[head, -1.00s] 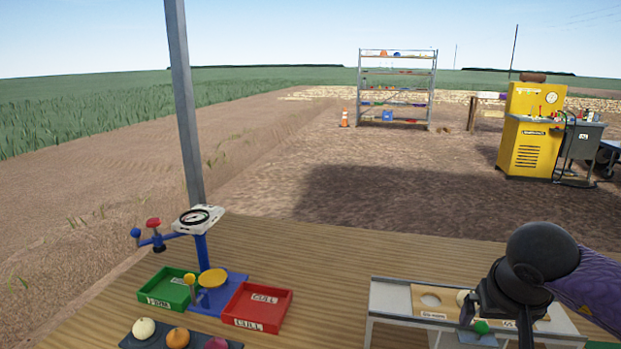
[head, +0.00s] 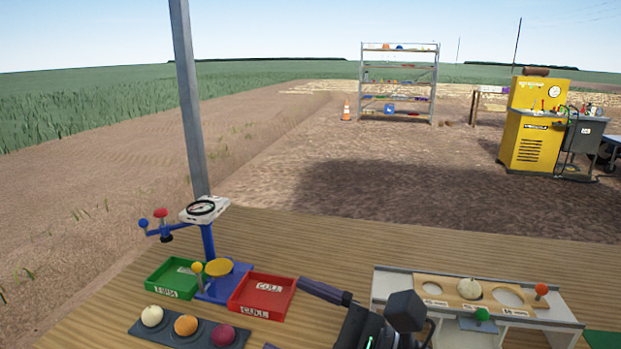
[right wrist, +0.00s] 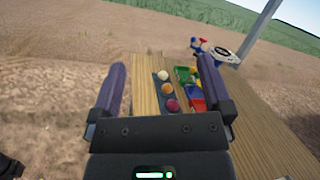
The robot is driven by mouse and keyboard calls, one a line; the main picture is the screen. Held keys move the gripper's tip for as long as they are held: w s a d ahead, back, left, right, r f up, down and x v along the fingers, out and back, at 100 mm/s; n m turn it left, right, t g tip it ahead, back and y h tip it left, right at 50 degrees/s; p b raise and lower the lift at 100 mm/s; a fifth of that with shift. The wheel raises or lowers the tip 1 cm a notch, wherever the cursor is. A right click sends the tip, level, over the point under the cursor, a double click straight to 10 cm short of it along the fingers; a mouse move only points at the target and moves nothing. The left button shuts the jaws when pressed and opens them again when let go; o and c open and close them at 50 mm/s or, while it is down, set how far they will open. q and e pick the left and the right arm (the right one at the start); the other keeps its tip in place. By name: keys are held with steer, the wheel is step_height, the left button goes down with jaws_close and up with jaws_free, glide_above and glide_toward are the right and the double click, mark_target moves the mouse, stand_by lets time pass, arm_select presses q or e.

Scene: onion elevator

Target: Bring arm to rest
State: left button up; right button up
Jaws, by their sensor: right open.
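My right gripper (head: 284,314) is low in the middle of the head view, beside the red CULL tray (head: 262,313) and the dark onion tray (head: 188,345). Its two purple fingers are spread wide with nothing between them, and the right wrist view (right wrist: 163,66) also shows it open. My left gripper is in neither view. A white onion (head: 469,289) sits at a hole of the sizing board (head: 448,297) on the grey stand. The dark tray holds a white onion (head: 152,316), an orange onion (head: 186,325) and a purple onion (head: 223,335).
A green knob (head: 482,314) and a red knob (head: 541,290) are on the grey stand. The wooden table (head: 350,250) is bare behind the stand and trays.

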steer(key=w+d+m+t+h, duration=0.2)
steer(key=d+m+t+h, duration=0.3)
steer(key=m+t, duration=0.95)
steer(key=d+f+m+g+h, duration=0.3)
steer(key=d+f+m+h, duration=0.3)
steer(key=m, duration=0.7)
steer(key=d+f+m+g+h, duration=0.35)
steer(key=f+m+h, duration=0.35)
steer(key=m, duration=0.5)
steer(key=s+d+f+m+g, duration=0.1)
steer(key=s+f+m+g, duration=0.55)
steer(key=s, duration=0.25)
steer(key=s+f+m+g, duration=0.6)
steer(key=s+f, duration=0.1)
steer(key=s, duration=0.3)
steer(key=s+d+f+g, duration=0.1)
steer(key=s+f, duration=0.2)
steer(key=f, duration=0.7)
steer(key=s+f+g, duration=0.1)
steer(key=s+f, duration=0.2)
steer(key=f, duration=0.7)
steer(key=s+d+f+h, duration=0.1)
steer(key=s+d+f, duration=0.2)
steer(key=s+f, duration=0.5)
steer(key=s+g, duration=0.1)
steer(key=s, duration=0.3)
steer(key=shift+d+n, duration=0.15)
steer(key=shift+n, duration=0.15)
